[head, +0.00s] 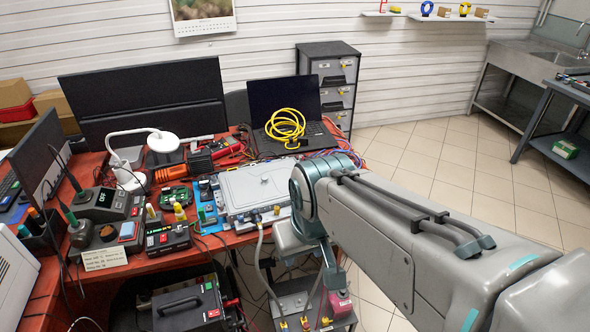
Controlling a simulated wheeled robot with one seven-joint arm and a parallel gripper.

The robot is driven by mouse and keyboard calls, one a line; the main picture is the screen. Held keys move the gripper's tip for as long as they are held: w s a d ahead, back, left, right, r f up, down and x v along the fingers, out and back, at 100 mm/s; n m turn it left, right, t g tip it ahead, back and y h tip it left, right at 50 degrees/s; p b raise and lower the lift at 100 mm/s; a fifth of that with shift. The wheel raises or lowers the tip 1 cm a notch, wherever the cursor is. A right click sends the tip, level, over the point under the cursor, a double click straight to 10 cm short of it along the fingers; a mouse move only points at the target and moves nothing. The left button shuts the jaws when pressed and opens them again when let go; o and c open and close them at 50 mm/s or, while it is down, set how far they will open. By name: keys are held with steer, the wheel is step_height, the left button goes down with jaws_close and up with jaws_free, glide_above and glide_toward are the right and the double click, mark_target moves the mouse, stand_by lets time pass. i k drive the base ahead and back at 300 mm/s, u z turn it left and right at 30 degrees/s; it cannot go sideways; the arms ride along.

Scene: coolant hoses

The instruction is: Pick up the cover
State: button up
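A flat, light grey panel that looks like the cover (258,184) lies on the red workbench, near its right front edge. Connectors and a pale hose show along its front side. I cannot tell from this view whether it is loose or fastened to a unit beneath. My arm reaches in from the lower right, and its joint stands just right of the panel, hiding part of its right side. My arm bends down past the bench edge there. My gripper's fingers cannot be made out in this view.
A laptop (285,100) with a coiled yellow cable (285,127) stands behind the panel. Tools and instruments crowd the red bench (160,262) to the left. A low cart (291,300) with small coloured parts stands below the bench edge. Tiled floor (450,170) is open to the right.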

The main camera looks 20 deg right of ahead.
mark_target(245, 190)
steer(key=z, duration=1.05)
steer(key=k, duration=1.15)
steer(key=z, duration=1.15)
steer(key=i, duration=2.15)
steer(key=u, duration=0.7)
steer(key=i, duration=1.45)
steer(key=u, duration=1.85)
steer(key=i, duration=0.95)
steer(key=u, duration=0.85)
